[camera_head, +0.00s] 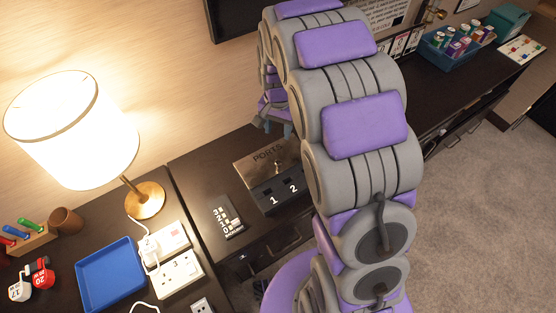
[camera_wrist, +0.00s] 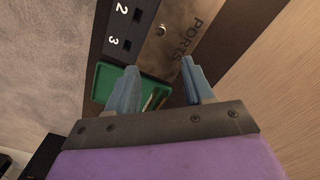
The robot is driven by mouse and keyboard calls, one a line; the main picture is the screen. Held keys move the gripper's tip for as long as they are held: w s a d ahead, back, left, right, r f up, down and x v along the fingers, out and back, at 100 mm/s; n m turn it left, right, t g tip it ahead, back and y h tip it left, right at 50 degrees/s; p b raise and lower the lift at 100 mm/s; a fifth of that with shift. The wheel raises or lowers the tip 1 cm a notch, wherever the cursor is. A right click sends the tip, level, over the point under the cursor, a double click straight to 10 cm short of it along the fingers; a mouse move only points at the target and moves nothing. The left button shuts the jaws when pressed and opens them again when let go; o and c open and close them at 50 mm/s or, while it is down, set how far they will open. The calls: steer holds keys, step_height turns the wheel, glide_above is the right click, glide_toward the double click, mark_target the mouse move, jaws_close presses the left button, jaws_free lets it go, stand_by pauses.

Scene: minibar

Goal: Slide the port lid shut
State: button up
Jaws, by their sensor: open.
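The port lid (camera_head: 262,153) is a brushed metal plate marked PORTS on a dark box on the counter. In the wrist view the lid (camera_wrist: 178,38) shows a small round knob (camera_wrist: 160,31). The dark port panel (camera_head: 270,196) beside it is uncovered, with ports 1 and 2 showing in the head view and 2 and 3 in the wrist view. My gripper (camera_wrist: 160,68) is open and empty, its two blue-grey fingers apart near the lid's lower end in the wrist view. I cannot tell whether they touch it. My arm hides the box's right part in the head view.
A green tray (camera_wrist: 104,82) with small items lies behind the fingers in the wrist view. A lit lamp (camera_head: 72,130), a blue tray (camera_head: 110,272) and white sockets (camera_head: 180,273) stand left. A dark number block (camera_head: 226,217) lies left of the box.

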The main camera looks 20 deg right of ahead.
mark_target(278, 162)
step_height(278, 162, down, 17)
steer(key=b, duration=0.3)
steer(key=shift+f+b, duration=0.2)
steer(key=shift+b, duration=0.1)
steer(key=shift+c, duration=0.3)
jaws_close()
stand_by(0.3)
